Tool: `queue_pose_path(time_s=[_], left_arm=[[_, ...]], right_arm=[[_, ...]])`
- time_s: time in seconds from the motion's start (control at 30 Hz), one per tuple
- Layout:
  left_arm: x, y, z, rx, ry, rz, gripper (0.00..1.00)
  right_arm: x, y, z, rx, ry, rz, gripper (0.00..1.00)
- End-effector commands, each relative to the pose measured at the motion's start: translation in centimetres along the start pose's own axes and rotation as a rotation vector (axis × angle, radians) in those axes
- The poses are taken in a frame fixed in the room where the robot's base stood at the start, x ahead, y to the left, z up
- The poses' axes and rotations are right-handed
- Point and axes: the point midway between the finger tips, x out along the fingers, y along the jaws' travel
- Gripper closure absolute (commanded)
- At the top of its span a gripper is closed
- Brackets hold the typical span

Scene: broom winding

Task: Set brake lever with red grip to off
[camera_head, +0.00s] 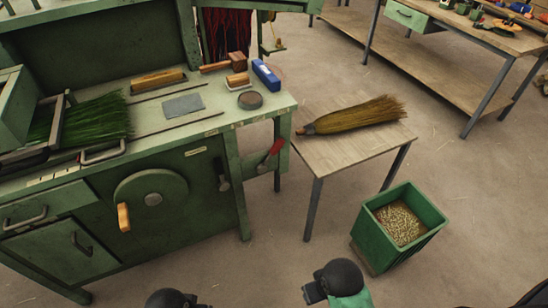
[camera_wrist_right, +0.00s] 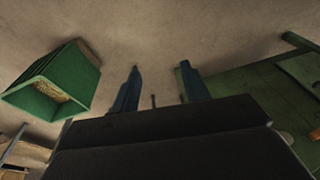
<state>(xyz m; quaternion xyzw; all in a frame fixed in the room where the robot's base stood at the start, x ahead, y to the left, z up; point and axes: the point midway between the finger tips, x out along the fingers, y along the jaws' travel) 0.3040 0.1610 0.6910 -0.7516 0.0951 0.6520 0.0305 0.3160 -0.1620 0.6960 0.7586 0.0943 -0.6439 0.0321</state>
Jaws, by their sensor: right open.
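The brake lever with the red grip (camera_head: 276,148) sticks out at the right end of the green machine, near its right leg. The lever is tilted, with its red grip up and to the right. My right gripper (camera_wrist_right: 160,67) shows in the right wrist view with its two dark blue fingers apart and nothing between them. It is clear of the red-gripped lever. My left gripper's fingers are not visible.
The green machine (camera_head: 153,260) has a handwheel with an orange handle (camera_head: 123,217) and a dark lever (camera_head: 222,177). A small table (camera_head: 345,152) holds a broom (camera_head: 355,117). A green bin (camera_head: 385,246) stands on the floor in front of it.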

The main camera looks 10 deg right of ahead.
Motion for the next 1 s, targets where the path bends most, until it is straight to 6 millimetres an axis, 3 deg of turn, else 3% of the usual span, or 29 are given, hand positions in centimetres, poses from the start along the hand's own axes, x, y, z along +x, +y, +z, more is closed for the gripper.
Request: queue_pose_path(time_s=[0.23,0.37,0.67,0.8,1.0], left_arm=[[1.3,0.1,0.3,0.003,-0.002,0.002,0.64],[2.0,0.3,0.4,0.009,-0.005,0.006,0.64],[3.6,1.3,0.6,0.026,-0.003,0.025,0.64],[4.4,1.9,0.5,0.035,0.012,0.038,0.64],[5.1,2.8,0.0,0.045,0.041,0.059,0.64]], right_arm=[[-1.5,2.0,-8.1,-0.036,0.140,0.045,0.55],[-1.2,3.3,-12.3,-0.061,0.183,0.076,0.55],[2.2,5.9,-22.7,-0.115,0.286,0.104,0.55],[4.5,7.2,-29.4,-0.109,0.421,0.085,0.55],[7.5,8.5,-36.7,-0.041,0.635,0.008,0.55]])
